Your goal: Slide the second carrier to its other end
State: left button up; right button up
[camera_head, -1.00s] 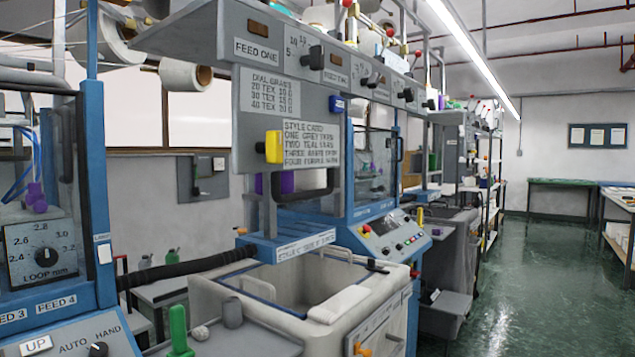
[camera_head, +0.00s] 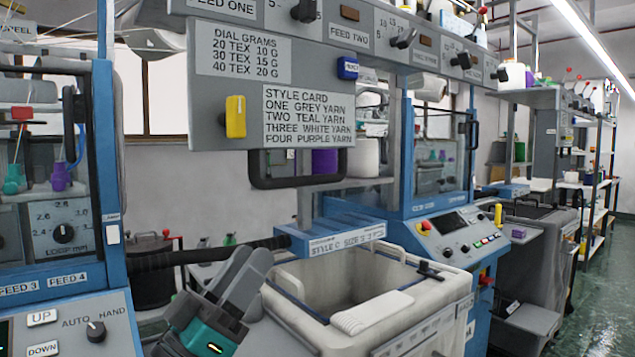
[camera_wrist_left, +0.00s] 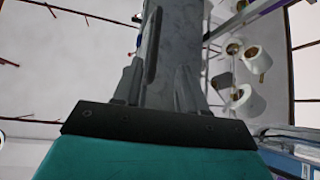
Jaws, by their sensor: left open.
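In the head view, the machine at the left edge shows a teal yarn carrier piece (camera_head: 13,181) and a purple one (camera_head: 60,177) behind its blue frame, with a red piece (camera_head: 22,113) above. The carriers' rail and ends are cut off or too small to make out. A style card (camera_head: 308,117) reads "two teal yarn". My right gripper is out of view.
A pale bin (camera_head: 438,287) stands right of the gripper. A dark hose (camera_head: 190,258) crosses between the left machine and the blue sizing head (camera_head: 330,234). The panel with FEED 4 and a knob (camera_head: 95,332) lies at lower left. The floor (camera_head: 575,325) is clear at right.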

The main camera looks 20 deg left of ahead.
aim_at(298, 181)
pick_arm(q)
jog(key=shift+h, duration=0.3)
jog(key=p+x, duration=0.1)
jog(key=x, duration=0.3)
jog(key=p+x, duration=0.1)
jog(key=x, duration=0.4)
jog(key=p+x, duration=0.1)
jog(key=x, duration=0.3)
jog(key=shift+s+r, duration=0.1)
jog(key=shift+r, duration=0.5)
jog(key=shift+c, duration=0.3)
grip_shut()
